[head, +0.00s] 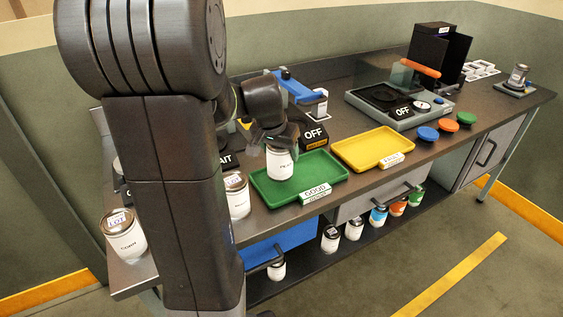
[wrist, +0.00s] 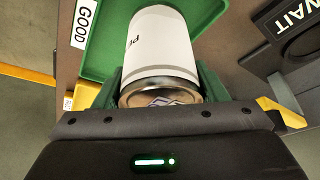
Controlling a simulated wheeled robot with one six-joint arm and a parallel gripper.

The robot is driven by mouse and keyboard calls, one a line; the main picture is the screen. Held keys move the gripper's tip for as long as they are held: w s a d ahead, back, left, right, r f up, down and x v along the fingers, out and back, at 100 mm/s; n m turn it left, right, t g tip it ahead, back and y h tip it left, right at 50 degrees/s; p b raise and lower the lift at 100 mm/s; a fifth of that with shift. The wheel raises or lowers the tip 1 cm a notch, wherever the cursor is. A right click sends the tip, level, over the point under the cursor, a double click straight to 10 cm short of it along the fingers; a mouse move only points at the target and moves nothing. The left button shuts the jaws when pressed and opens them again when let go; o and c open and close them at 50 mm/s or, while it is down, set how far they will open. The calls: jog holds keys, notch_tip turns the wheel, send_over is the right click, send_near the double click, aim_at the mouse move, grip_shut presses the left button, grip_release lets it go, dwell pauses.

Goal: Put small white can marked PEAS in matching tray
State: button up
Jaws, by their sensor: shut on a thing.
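A small white can (head: 279,165) hangs in my gripper (head: 277,146), over the left part of the green tray. In the wrist view the white can (wrist: 161,52) lies between the green finger pads of my gripper (wrist: 161,90), its metal end towards the camera. Only part of its black lettering shows, beginning with "PE". The green tray (head: 318,160) carries a GOOD label (head: 315,191) on its front edge. The yellow tray (head: 372,143) sits to its right with a label I cannot read clearly. Whether the can touches the green tray's floor is unclear.
White cans stand at the left, one (head: 237,194) near the tray and one marked CORN (head: 124,236) at the table's corner. A scale-like device (head: 398,104) and blue, orange and green knobs (head: 447,125) stand right. Several cans stand on the shelf below.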

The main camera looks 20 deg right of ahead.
jog(key=shift+f, duration=1.75)
jog(key=shift+f, duration=0.1)
jog(key=shift+f, duration=0.15)
jog(key=o, duration=1.3)
jog(key=shift+c, duration=0.2)
jog(key=shift+r, duration=0.35)
jog(key=v, duration=1.2)
jog(key=shift+f, duration=0.1)
